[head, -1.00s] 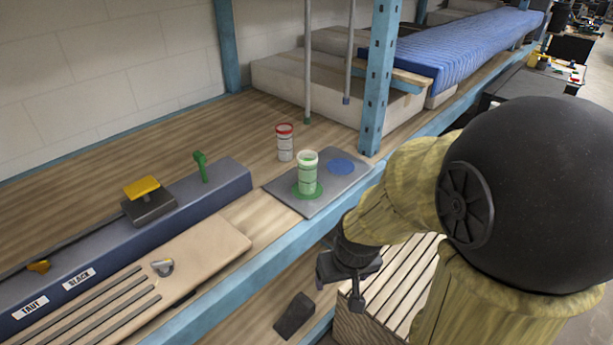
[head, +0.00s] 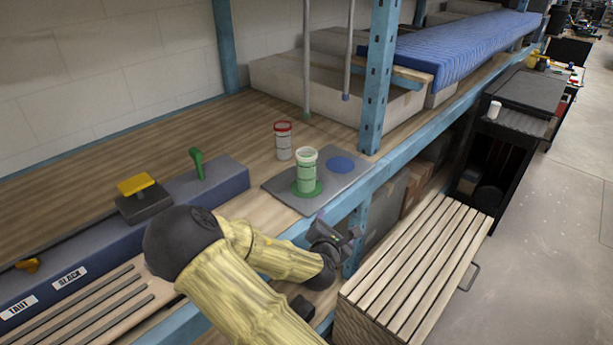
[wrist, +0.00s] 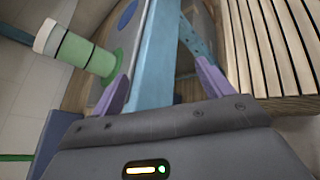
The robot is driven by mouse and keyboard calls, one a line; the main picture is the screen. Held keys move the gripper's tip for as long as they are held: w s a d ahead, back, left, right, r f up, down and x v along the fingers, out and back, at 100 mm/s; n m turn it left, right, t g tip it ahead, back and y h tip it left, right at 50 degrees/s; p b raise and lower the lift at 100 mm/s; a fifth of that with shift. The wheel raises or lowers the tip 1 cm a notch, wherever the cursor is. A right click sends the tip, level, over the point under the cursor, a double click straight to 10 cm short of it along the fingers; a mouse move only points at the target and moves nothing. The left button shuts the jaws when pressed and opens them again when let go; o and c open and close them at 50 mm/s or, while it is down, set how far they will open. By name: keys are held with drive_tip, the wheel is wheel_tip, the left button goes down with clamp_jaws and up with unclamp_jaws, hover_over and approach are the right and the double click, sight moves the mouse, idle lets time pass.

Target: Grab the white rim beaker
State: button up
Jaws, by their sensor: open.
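The white rim beaker (head: 306,172) holds green contents and stands upright on the green disc (head: 315,188) of a grey mat on the shelf. It also shows in the wrist view (wrist: 80,50), at the upper left, outside the space between the fingers. My gripper (head: 350,235) is open and empty, in front of the shelf's blue edge, to the right of and nearer than the beaker. In the wrist view my two purple fingers (wrist: 160,85) are spread wide, with the blue shelf beam between them.
A red-rimmed beaker (head: 283,141) stands just behind the white rim beaker. A blue post (head: 377,85) rises right of the grey mat (head: 278,185). A blue disc (head: 341,164) on the mat is bare. A slatted crate (head: 415,265) stands below at right.

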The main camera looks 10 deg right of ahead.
sight(309, 177)
drive_tip(key=w+a+r+n+t, duration=0.1)
drive_tip(key=a+r+n, duration=0.1)
drive_tip(key=n, duration=0.1)
drive_tip(key=w+a+r+n+t+y, duration=0.1)
drive_tip(key=a+n+t, duration=0.1)
drive_tip(key=n, duration=0.1)
drive_tip(key=w+a+r+n+t+y, duration=0.1)
drive_tip(key=a+r+n, duration=0.1)
drive_tip(key=n, duration=0.1)
drive_tip(key=shift+a+r+t, duration=0.3)
drive_tip(key=shift+a+t, duration=0.05)
drive_tip(key=shift+t, duration=0.05)
drive_tip(key=shift+w, duration=0.1)
drive_tip(key=p+x, duration=0.2)
drive_tip(key=x, duration=0.9)
drive_tip(key=shift+w, duration=0.4)
drive_tip(key=shift+w+f, duration=0.1)
drive_tip(key=shift+w, duration=0.1)
drive_tip(key=x, duration=0.1)
drive_tip(key=p+x, duration=0.1)
drive_tip(key=x, duration=0.1)
drive_tip(key=p+x, duration=0.1)
drive_tip(key=shift+w+a, duration=0.25)
drive_tip(key=shift+a, duration=0.05)
drive_tip(key=shift+w+d, duration=0.1)
drive_tip(key=shift+w, duration=0.3)
